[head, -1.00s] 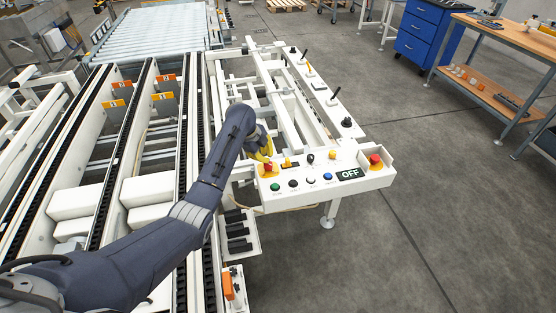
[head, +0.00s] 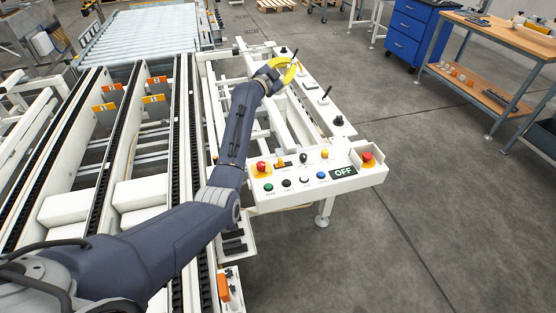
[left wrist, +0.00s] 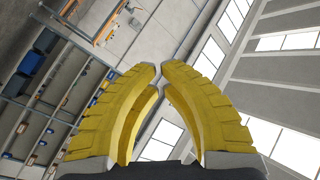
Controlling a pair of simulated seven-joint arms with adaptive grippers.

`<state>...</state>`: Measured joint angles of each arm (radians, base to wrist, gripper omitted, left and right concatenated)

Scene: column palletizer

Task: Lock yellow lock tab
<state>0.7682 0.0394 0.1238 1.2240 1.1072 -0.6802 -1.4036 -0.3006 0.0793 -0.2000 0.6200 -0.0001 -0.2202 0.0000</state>
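My left gripper (head: 287,72) has yellow curved fingers and hangs over the white frame, beyond the control panel (head: 290,197). In the left wrist view its fingertips (left wrist: 161,68) all but meet, with nothing between them. On the panel, a small yellow-orange piece with a black part (head: 281,163) sits right of a red button on a yellow base (head: 262,167). Another small yellow piece (head: 325,154) is farther right. I cannot tell which is the lock tab, or whether it is locked. My right gripper is not in view.
The panel has several coloured buttons, an OFF display (head: 343,172) and a red button (head: 367,158) at its right end. Black-handled levers stand on the right rail, near the gripper. Conveyor rails (head: 180,150) run at left. Open floor lies right; a workbench (head: 500,40) stands beyond.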

